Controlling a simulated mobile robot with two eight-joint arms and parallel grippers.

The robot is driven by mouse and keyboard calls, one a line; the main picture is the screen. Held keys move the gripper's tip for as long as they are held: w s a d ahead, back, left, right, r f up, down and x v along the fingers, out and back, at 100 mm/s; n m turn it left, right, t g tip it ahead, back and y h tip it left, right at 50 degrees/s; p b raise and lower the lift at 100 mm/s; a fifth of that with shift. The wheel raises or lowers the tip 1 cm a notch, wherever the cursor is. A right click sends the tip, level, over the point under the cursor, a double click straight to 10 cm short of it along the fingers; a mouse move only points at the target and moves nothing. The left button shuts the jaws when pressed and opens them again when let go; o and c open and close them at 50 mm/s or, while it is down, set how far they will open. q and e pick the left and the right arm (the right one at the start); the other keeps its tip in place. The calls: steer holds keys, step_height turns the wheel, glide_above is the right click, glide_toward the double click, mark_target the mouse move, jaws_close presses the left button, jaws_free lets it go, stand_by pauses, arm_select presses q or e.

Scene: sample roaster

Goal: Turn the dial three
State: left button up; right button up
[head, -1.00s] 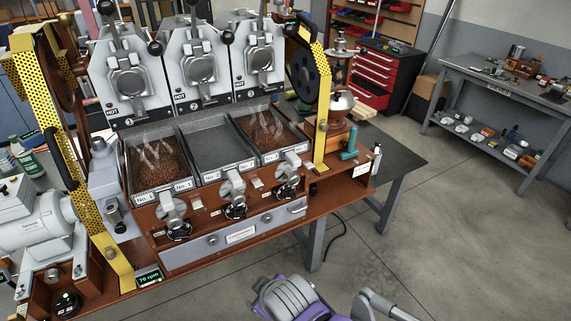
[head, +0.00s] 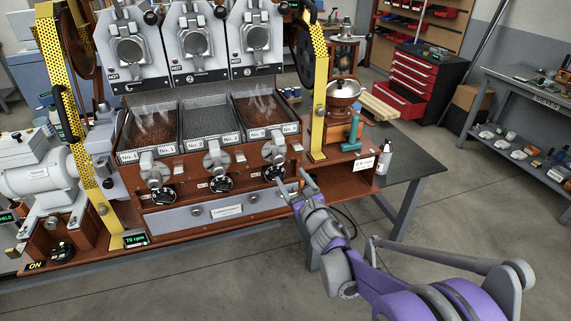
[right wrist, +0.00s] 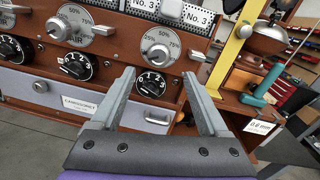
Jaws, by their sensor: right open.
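The black numbered dial (head: 274,173) at the right end of the row sits low on the brown roaster front, under the tray marked No. 3. In the right wrist view this black dial (right wrist: 151,84) shows white numerals and lies between my fingertips in the picture. A silver percent dial (right wrist: 160,48) is just above it; it also shows in the head view (head: 273,151). My right gripper (head: 295,183) is open and empty in front of the black dial, fingers pointing at the panel. Contact with the dial cannot be told. My left gripper is not in view.
Two more black dials (head: 221,183) (head: 161,195) sit to the left. A grey drawer (head: 228,208) is below. A yellow perforated post (head: 320,100) and a teal-handled tool (head: 353,131) stand to the right. Open floor lies in front.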

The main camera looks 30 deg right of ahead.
mark_target(280, 162)
steer(key=w, duration=0.3)
steer(key=w+d, duration=0.1)
steer(key=w, duration=0.6)
steer(key=shift+w+d, duration=0.2)
steer(key=shift+d, duration=0.1)
steer(key=shift+c, duration=0.3)
jaws_close()
